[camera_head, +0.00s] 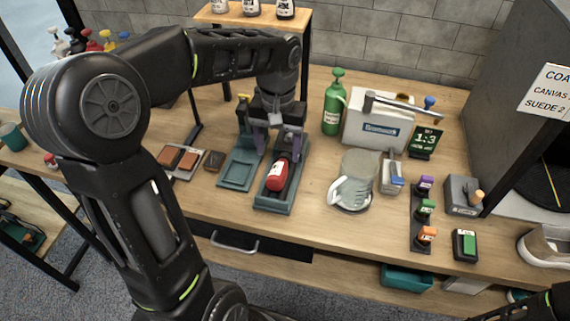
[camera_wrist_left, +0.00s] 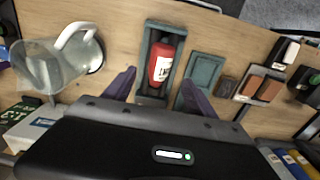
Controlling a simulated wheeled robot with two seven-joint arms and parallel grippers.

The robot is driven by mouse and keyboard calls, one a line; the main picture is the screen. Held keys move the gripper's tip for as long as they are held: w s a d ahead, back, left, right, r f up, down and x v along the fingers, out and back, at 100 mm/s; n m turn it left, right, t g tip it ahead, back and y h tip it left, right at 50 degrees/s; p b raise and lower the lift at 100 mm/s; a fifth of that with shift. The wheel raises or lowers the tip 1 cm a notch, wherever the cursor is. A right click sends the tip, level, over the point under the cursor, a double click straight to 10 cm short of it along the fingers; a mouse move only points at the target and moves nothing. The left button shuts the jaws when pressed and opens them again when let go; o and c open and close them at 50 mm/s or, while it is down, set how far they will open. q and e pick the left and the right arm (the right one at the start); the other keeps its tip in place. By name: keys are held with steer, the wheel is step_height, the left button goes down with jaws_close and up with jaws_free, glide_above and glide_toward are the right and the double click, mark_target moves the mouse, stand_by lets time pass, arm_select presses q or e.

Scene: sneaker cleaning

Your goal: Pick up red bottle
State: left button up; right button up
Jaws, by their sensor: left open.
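The red bottle (camera_head: 278,176) lies in a grey-green tray (camera_head: 271,203) near the front of the table. In the left wrist view the bottle (camera_wrist_left: 161,64) shows a white label and a dark end. My left gripper (camera_head: 275,143) is open, with its purple fingers just behind the tray. My right gripper is not in view; only a dark piece of my right arm shows at the bottom right.
An empty teal tray (camera_head: 237,175) stands left of the bottle's tray. A clear pitcher (camera_head: 352,183) stands to the right. A green spray bottle (camera_head: 334,108) and a white box (camera_head: 378,130) are behind. Brown blocks (camera_head: 180,159) lie at the left.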

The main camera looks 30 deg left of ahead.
mark_target(278, 168)
arm_select(q)
steer(key=shift+s, duration=0.15)
steer(key=shift+f, duration=1.3)
steer(key=shift+f+p, duration=0.8)
steer(key=shift+f, duration=1.8)
jaws_close()
